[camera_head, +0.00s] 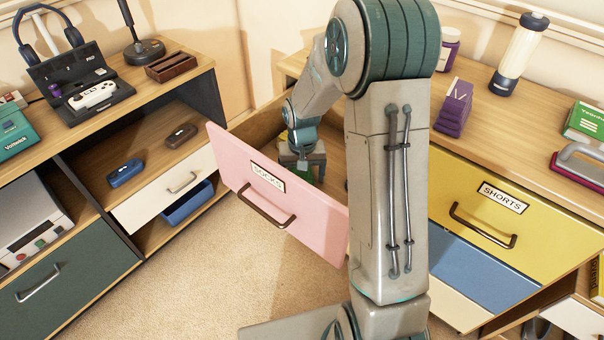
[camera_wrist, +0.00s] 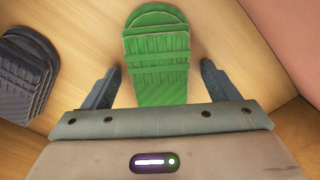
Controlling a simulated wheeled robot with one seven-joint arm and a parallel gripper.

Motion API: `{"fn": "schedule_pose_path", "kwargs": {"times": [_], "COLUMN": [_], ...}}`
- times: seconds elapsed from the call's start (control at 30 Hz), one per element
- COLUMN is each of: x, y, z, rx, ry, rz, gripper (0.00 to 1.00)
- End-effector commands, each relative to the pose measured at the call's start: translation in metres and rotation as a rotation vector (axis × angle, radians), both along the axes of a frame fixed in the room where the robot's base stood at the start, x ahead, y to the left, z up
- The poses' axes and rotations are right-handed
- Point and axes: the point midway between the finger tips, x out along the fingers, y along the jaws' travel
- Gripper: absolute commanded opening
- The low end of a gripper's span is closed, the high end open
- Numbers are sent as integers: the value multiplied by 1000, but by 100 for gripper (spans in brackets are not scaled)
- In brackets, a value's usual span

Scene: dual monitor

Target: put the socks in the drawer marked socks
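The pink drawer marked SOCKS (camera_head: 275,205) is pulled open in the head view, with a dark handle on its front. My gripper (camera_head: 302,165) reaches down into it, partly hidden by the drawer front. In the wrist view my gripper (camera_wrist: 160,90) is open, its fingers on either side of folded green socks (camera_wrist: 157,50). The socks lie on the wooden drawer bottom, with a gap visible to each finger. A folded dark grey pair of socks (camera_wrist: 27,70) lies to the left in the wrist view. My arm hides part of the drawer in the head view.
The yellow drawer marked SHORTS (camera_head: 530,215) is to the right of my arm. A shelf unit (camera_head: 100,215) stands left. Carpet (camera_head: 210,285) in front is clear.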

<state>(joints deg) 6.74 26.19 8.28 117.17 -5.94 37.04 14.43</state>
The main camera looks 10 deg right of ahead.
Motion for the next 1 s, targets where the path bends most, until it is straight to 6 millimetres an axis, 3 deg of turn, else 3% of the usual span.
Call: {"fn": "schedule_pose_path", "kwargs": {"times": [0.23, 0.7, 1.0], "x": [1, 1, 0], "y": [0, 0, 0], "z": [11, 104, 124], "rx": [0, -1, 0], "ry": [-3, -4, 0], "rz": [0, 0, 0], "gripper": [81, 81, 81]}}
